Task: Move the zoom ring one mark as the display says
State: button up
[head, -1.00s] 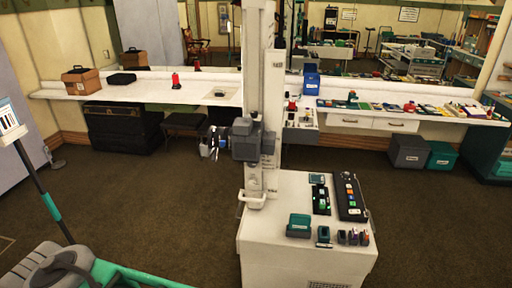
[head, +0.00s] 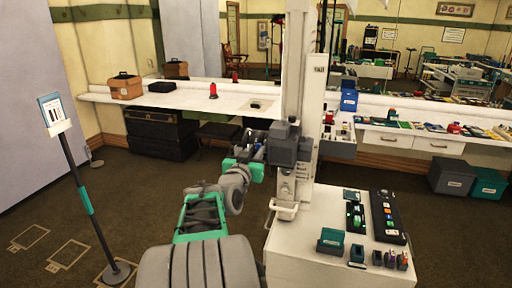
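A dark grey camera-like unit (head: 290,147) is mounted on a tall white column. Its left end, where a ring could sit, is small and partly hidden by my arm, so I cannot make out the zoom ring or its marks. My gripper (head: 257,150) is at that left end, close beside the unit. I cannot tell whether it touches anything or whether its fingers are open. A small display-like panel (head: 352,195) lies on the white cabinet top, and a sign (head: 53,108) stands on a pole at the left. Neither can be read.
The white cabinet (head: 320,262) under the column carries dark button panels (head: 385,215) and a teal box (head: 331,241). A long white counter (head: 185,98) runs behind, with a red object (head: 213,91) on it.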

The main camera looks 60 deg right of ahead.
jog(key=shift+w+d, duration=0.2)
jog(key=shift+d, duration=0.65)
jog(key=shift+c, duration=0.3)
grip_shut()
